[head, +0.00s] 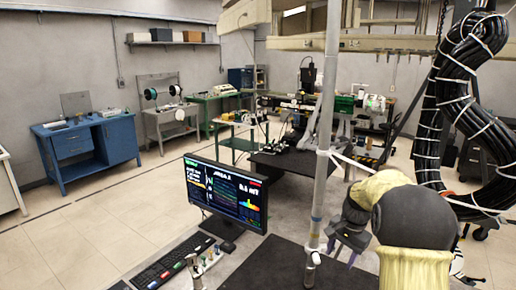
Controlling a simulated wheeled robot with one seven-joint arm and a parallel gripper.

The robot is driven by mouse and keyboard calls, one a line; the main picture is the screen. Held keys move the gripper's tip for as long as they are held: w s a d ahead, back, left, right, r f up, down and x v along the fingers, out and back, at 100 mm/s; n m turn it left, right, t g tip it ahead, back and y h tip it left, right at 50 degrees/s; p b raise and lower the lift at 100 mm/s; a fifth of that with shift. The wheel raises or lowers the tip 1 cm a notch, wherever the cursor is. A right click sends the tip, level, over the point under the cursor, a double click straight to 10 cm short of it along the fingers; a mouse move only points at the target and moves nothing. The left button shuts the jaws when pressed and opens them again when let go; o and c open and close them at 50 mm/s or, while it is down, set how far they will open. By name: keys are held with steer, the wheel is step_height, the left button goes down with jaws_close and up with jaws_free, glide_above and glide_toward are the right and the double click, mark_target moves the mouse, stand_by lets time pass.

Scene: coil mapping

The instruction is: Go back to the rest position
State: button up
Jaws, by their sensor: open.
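My gripper (346,250) is in the lower right of the head view, at the end of my arm.
A thick black cable bundle (432,115) with white ties hangs close on the right. A monitor (226,193) and keyboard (172,262) stand left of the pole. A blue workbench (88,145) is at the far left. Floor (100,235) on the left is clear.

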steer(key=s+a+f+n, duration=0.1)
steer(key=s+a+n, duration=0.1)
steer(key=s, duration=0.6)
steer(key=s+a+f+n+t+h+b, duration=0.1)
steer(key=s+a+f+n, duration=0.1)
steer(key=s, duration=0.5)
steer(key=s+a+f+n+b, duration=0.1)
steer(key=s+a+n, duration=0.3)
steer(key=s, duration=0.4)
steer(key=shift+s+a+f+n+t, duration=0.15)
steer(key=shift+s+f+n+t, duration=0.25)
steer(key=shift+f+n, duration=0.35)
steer(key=shift+w, duration=0.15)
steer(key=shift+s, duration=0.2)
